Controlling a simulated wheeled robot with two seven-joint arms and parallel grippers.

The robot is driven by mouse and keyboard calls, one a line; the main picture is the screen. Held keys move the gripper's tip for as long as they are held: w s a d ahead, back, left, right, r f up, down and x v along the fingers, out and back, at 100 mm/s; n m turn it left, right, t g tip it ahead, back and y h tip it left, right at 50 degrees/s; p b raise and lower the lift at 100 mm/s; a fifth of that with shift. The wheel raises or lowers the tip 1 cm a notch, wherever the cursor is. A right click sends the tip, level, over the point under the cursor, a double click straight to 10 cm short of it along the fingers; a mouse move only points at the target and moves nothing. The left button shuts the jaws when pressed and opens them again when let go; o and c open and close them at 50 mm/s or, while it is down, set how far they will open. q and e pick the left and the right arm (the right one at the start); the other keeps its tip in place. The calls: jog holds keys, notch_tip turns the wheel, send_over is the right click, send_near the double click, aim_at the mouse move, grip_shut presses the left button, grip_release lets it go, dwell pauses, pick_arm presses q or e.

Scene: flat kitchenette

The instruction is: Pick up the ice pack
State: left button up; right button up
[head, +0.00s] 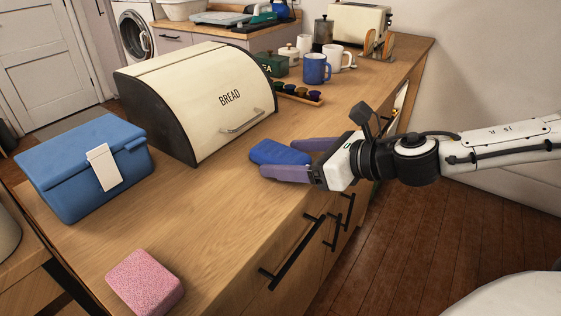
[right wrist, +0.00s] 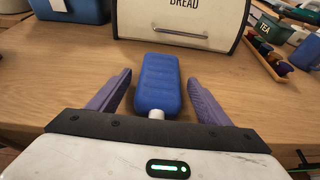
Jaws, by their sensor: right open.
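The blue ice pack (head: 279,153) lies on the wooden counter in front of the bread bin. My right gripper (head: 286,158) is open, with its purple fingers on either side of the pack. In the right wrist view the ice pack (right wrist: 158,85) lies between the two fingers of the gripper (right wrist: 158,98), its white cap toward the palm. A gap shows between the pack and each finger there. My left gripper is not in view.
A cream bread bin (head: 205,98) stands behind the pack. A blue cooler box (head: 85,165) is at the left and a pink sponge (head: 145,282) at the front. Mugs (head: 316,69) and a toaster (head: 358,24) stand farther back. The counter between sponge and pack is clear.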

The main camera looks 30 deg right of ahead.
jog(key=shift+w+a, duration=0.15)
jog(key=shift+w, duration=0.05)
jog(key=c, duration=1.5)
